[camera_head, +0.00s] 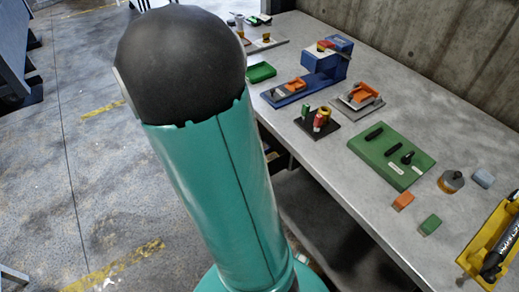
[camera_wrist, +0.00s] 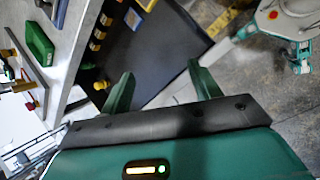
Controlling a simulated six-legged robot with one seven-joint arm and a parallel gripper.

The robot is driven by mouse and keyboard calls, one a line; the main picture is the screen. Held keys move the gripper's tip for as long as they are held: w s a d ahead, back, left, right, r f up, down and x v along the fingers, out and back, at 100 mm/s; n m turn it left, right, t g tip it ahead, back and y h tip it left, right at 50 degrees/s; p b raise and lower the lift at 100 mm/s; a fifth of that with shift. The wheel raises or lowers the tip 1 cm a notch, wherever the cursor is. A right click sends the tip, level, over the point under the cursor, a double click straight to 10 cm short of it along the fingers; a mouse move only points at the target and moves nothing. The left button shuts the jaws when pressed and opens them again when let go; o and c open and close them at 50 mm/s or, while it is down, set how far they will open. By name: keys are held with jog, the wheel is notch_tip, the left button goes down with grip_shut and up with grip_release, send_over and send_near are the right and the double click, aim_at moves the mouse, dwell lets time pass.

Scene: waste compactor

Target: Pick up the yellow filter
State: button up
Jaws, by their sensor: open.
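In the head view, a small yellow piece (camera_head: 318,122) stands beside red and green pieces on a black plate (camera_head: 312,131) on the bench. It may be the yellow filter, but it is too small to tell. Other yellow parts are a small piece (camera_head: 266,37) on a far plate and one on top of the blue machine. In the wrist view, my gripper (camera_wrist: 160,70) is open, with two green fingers apart and nothing between them. It is beside the bench, which lies to its left in that view. My gripper is not seen in the head view.
The grey bench (camera_head: 385,225) also holds the blue machine (camera_head: 325,65), a green panel (camera_head: 391,158), a green tray (camera_head: 261,72) and a yellow frame (camera_head: 485,235). In the wrist view, a green tray (camera_wrist: 38,43) lies at left and small yellow-orange parts line a dark edge.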

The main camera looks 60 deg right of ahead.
jog(key=s+d+f+n+g+h, duration=0.1)
jog(key=s+d+f+n+g, duration=0.2)
jog(key=d+f, duration=0.75)
jog(key=n+g, duration=0.1)
jog(key=n, duration=0.1)
send_near(272, 158)
jog(key=shift+s+d+f+h, duration=0.15)
jog(key=shift+s+d+f, duration=0.15)
jog(key=shift+f, duration=0.15)
jog(key=shift+s+d+f+h, duration=0.15)
jog(key=shift+s+d+f, duration=0.1)
jog(key=shift+f, duration=0.2)
jog(key=shift+x, duration=3.1)
jog(key=shift+c, duration=0.4)
jog(key=c, duration=0.8)
